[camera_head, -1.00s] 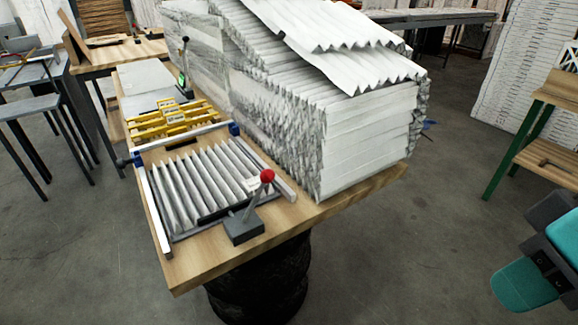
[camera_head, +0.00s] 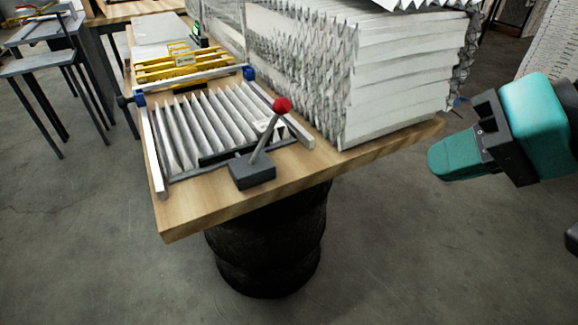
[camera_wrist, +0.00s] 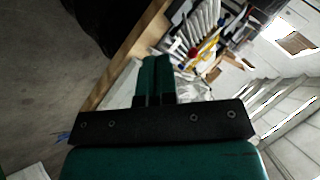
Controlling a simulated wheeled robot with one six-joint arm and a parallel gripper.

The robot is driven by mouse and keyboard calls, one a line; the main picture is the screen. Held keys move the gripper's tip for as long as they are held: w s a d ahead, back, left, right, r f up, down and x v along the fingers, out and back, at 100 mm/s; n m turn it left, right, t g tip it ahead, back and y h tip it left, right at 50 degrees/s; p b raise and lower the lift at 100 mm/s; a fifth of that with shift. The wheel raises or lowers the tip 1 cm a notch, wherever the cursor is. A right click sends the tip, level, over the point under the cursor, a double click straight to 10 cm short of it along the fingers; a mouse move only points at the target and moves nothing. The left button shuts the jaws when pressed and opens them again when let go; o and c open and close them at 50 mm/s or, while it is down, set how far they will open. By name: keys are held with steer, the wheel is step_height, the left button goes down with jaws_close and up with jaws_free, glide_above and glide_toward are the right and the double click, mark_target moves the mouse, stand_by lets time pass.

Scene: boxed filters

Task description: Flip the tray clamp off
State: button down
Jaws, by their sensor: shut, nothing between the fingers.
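The tray clamp is a grey block (camera_head: 252,171) with a dark lever that leans up and right to a red ball knob (camera_head: 283,105). It stands at the near edge of the filter tray (camera_head: 166,168), which holds a grey pleated filter (camera_head: 205,125). My gripper (camera_head: 436,163) is teal and black, at the right of the head view, beyond the table's right end and well apart from the clamp. In the wrist view its teal fingers (camera_wrist: 154,62) are together with nothing between them. The red knob shows small beyond the fingertips (camera_wrist: 193,52).
A tall stack of white pleated filters (camera_head: 400,80) stands on the wooden table (camera_head: 200,217), between the tray and the table's right end. Yellow racks (camera_head: 170,65) lie behind the tray. A black drum (camera_head: 265,245) is under the table. The floor in front is clear.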

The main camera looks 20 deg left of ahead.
mark_target(267, 133)
steer(key=w+a+f+m+t+y+b, duration=0.1)
steer(key=w+a+f+m+y+b, duration=0.4)
steer(key=b, duration=0.8)
steer(key=w+a+f+m+t+y+b, duration=0.2)
steer(key=w+a+f+m+y+b, duration=0.3)
steer(key=f+b, duration=0.6)
steer(key=w+m+y+b, duration=0.2)
steer(key=w, duration=0.1)
steer(key=shift+w+a+b, duration=0.2)
steer(key=shift+a+b, duration=0.1)
steer(key=shift+a, duration=0.1)
steer(key=p+x, duration=0.9)
steer(key=p, duration=0.1)
steer(key=shift+a+r, duration=0.2)
steer(key=shift+r, duration=0.05)
steer(key=shift+s+a+r, duration=0.25)
steer(key=shift+a+r, duration=0.05)
steer(key=shift+a, duration=0.2)
steer(key=shift+s+a+r, duration=0.3)
steer(key=shift+a+r, duration=0.05)
steer(key=shift+a, duration=0.15)
steer(key=shift+s+a+r, duration=0.35)
steer(key=shift+a, duration=0.2)
